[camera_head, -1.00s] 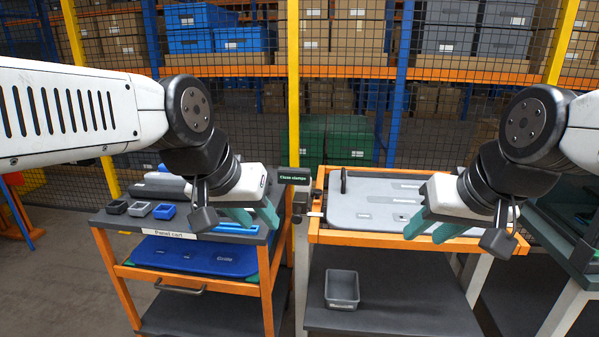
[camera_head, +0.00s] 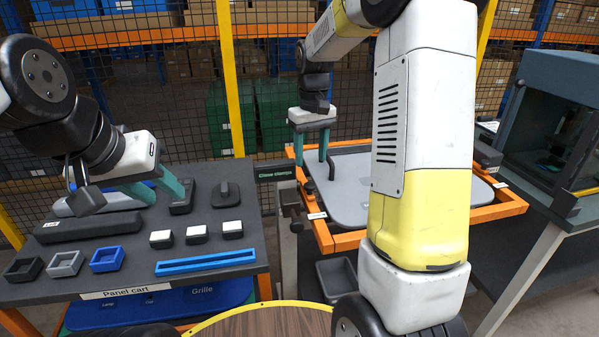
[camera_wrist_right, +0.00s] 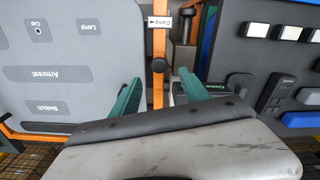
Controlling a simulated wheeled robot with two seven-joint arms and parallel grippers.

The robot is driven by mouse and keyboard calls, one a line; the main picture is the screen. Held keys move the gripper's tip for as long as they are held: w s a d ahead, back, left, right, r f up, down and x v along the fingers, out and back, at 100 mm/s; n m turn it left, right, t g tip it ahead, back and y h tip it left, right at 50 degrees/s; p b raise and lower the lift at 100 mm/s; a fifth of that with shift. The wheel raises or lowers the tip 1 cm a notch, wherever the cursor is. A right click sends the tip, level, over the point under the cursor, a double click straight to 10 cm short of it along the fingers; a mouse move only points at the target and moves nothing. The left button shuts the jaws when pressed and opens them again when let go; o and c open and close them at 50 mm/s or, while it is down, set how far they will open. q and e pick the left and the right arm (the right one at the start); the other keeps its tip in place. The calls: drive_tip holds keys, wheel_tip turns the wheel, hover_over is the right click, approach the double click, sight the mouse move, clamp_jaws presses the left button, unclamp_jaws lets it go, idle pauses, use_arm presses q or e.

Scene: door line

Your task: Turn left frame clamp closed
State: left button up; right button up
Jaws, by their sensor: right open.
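The left frame clamp shows as a small black knob (camera_head: 309,187) on the left orange bar of the frame (camera_head: 322,236). In the right wrist view the black knob (camera_wrist_right: 158,65) sits on the orange bar beside a white "Clamp" label (camera_wrist_right: 160,21). My right gripper (camera_head: 315,178) is open above this bar. Its teal fingers (camera_wrist_right: 159,77) appear either side of the knob, and I cannot tell whether they touch it. The grey panel (camera_head: 350,185) lies in the frame, partly hidden by my right arm. My left gripper (camera_head: 162,193) is open and empty over the panel cart.
The panel cart (camera_head: 250,262) on the left holds small bins, white-topped blocks and a blue strip (camera_head: 205,262). A "Close clamps" sign (camera_head: 275,172) stands between cart and frame, by a dark bracket (camera_head: 290,200). A teal cabinet (camera_head: 560,110) is at the right.

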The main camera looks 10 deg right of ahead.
sight(310, 184)
drive_tip(key=shift+w+f, duration=0.4)
drive_tip(key=shift+f, duration=0.45)
wheel_tip(310, 184, down, 7)
drive_tip(key=shift+f, duration=0.1)
drive_tip(key=shift+c, duration=0.2)
clamp_jaws()
idle(0.8)
